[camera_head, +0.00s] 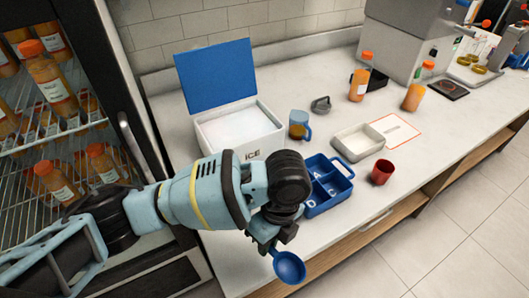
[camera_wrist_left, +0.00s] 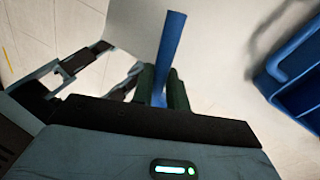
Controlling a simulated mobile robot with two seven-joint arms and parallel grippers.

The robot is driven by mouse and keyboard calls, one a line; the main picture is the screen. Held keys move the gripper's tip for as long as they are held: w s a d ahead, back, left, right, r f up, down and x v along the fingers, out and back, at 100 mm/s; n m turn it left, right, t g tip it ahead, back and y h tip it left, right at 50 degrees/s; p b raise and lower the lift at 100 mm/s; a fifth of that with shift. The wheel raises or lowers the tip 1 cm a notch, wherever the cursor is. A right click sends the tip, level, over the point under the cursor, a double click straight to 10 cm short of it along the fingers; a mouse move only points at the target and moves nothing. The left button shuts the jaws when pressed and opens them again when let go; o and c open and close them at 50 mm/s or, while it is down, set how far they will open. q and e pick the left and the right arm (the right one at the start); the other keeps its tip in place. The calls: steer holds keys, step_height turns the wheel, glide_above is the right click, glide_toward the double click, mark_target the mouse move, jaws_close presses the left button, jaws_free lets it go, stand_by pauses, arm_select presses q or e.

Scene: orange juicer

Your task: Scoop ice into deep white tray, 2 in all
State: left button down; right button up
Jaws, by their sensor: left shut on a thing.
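My left gripper (camera_head: 272,238) is shut on the handle of a blue scoop (camera_head: 289,267), whose round bowl hangs near the counter's front edge in the head view. The blue handle (camera_wrist_left: 170,50) stands between the fingers (camera_wrist_left: 162,88) in the left wrist view. I cannot tell whether the bowl holds anything. The white ice box (camera_head: 215,130), marked ICE, stands open at the back left with its blue lid (camera_head: 215,75) raised and pale ice (camera_head: 238,124) inside. The deep white tray (camera_head: 345,145) stands right of centre and looks empty. My right gripper is not in view.
A blue lettered caddy (camera_head: 338,190) stands beside my left wrist, and a red cup (camera_head: 382,172) is to its right. A blue-and-tan mug (camera_head: 299,124) stands between ice box and tray. An open fridge (camera_head: 70,110) with bottles is at left.

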arm_select(q)
steer(key=a+r+n+h, duration=0.1)
steer(key=a+r+n, duration=0.3)
steer(key=a+n, duration=0.6)
steer(key=a+r+n+t+h, duration=0.1)
steer(key=a+r+n+h, duration=0.1)
steer(key=a+n, duration=0.7)
steer(key=w+r+n, duration=0.1)
steer(key=n, duration=0.6)
steer(key=shift+a+r+t+h, duration=0.3)
steer(key=shift+a+r, duration=0.05)
